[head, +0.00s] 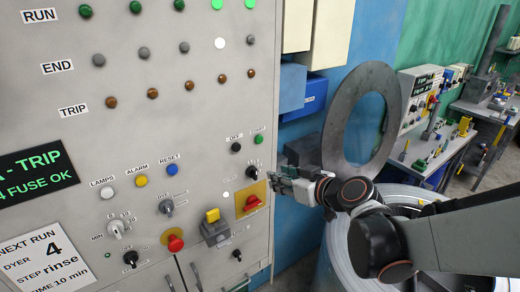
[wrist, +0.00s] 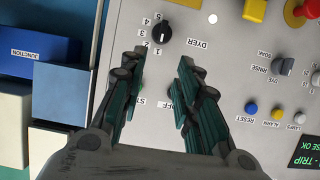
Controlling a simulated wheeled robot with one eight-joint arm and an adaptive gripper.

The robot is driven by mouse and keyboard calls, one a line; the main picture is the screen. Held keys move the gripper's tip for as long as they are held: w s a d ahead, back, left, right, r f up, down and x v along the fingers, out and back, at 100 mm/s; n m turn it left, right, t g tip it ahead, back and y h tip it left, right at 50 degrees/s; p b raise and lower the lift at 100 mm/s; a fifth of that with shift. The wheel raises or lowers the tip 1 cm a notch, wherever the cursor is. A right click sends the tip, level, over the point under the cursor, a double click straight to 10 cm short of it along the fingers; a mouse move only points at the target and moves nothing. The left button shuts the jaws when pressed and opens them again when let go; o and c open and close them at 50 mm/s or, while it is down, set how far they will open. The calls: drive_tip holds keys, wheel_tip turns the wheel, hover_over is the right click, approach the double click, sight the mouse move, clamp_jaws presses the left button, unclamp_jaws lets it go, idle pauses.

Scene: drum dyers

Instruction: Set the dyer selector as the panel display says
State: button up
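The dyer selector is a small black knob with positions 1 to 5, upside down in the wrist view (wrist: 163,32). Its pale pointer mark is too small to read surely. In the head view the selector (head: 254,170) sits just left of my gripper (head: 274,183). In the wrist view my gripper (wrist: 160,60) is open and empty, its fingers apart, with the knob beyond the fingertips. The display (head: 40,172) reads "TRIP" and "4 FUSE OK", cut off at the left. A white card (head: 38,260) reads "NEXT RUN, DYER 4, STEP rinse, TIME 10 min".
The off button (head: 235,146) and start button (head: 259,139) are above the selector. A red knob on a yellow plate (head: 250,203) and a yellow-handled switch (head: 214,228) are below. Blue boxes (head: 301,97) and a round drum door (head: 390,84) stand to the right.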

sight(256, 170)
drive_tip(key=x, duration=1.2)
drive_tip(key=shift+p, duration=0.4)
clamp_jaws()
